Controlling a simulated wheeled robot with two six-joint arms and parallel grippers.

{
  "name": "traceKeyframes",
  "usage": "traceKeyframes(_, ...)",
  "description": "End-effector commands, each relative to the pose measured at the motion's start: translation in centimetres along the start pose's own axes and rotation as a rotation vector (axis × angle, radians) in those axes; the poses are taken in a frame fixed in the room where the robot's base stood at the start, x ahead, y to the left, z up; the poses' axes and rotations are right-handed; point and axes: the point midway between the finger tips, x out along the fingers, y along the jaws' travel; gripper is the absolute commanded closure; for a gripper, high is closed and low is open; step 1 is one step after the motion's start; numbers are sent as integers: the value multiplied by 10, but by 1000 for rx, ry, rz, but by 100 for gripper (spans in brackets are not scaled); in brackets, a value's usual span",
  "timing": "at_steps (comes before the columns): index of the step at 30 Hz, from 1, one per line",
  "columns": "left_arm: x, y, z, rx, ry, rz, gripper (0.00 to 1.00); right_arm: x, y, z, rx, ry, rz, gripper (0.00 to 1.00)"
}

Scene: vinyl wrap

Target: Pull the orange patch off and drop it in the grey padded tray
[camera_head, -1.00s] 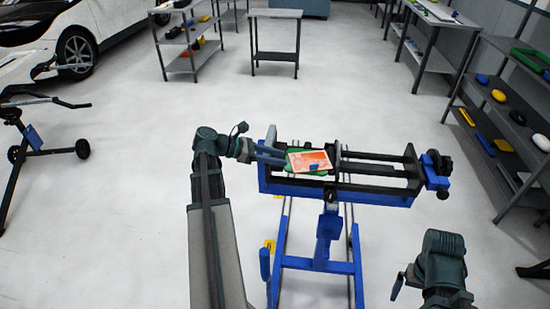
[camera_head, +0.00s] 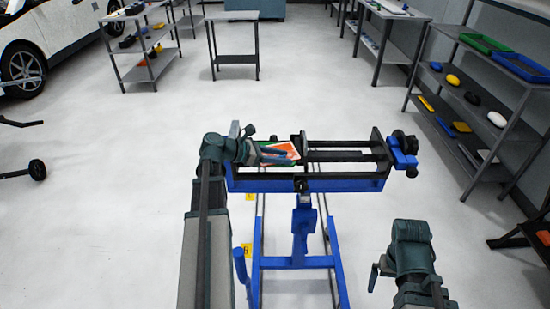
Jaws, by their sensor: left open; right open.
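The orange patch (camera_head: 285,147) lies with a green piece (camera_head: 266,142) on the black and blue clamping stand in the middle. A pale edge shows around the patch. My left gripper (camera_head: 280,157) reaches in from the left, its fingers open over the near side of the patch and hiding part of it. I cannot tell whether the fingers touch the patch. My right gripper (camera_head: 374,278) is open at the lower right, well apart from the stand. I cannot make out a grey padded tray.
The blue stand (camera_head: 300,262) has a black screw clamp (camera_head: 403,145) at its right end. A shelf at right holds a green tray (camera_head: 486,43), a blue tray (camera_head: 522,67) and small items. A small table (camera_head: 232,17) stands behind. The floor between is clear.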

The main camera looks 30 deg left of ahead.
Motion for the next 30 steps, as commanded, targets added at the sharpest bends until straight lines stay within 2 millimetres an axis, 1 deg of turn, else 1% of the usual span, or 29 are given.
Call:
traceKeyframes(7,1,0,0,0,0,0,57,0,0,0,0,0,0,0)
traceKeyframes(8,1,0,0,0,0,0,59,0,0,0,0,0,0,0)
traceKeyframes(12,1,0,0,0,0,0,84,0,0,0,0,0,0,0)
traceKeyframes(15,0,0,0,0,0,0,100,0,0,0,0,0,0,0)
traceKeyframes(22,0,0,0,0,0,0,100,0,0,0,0,0,0,0)
traceKeyframes(23,0,0,0,0,0,0,98,0,0,0,0,0,0,0)
traceKeyframes(24,0,0,0,0,0,0,100,0,0,0,0,0,0,0)
traceKeyframes(30,0,0,0,0,0,0,100,0,0,0,0,0,0,0)
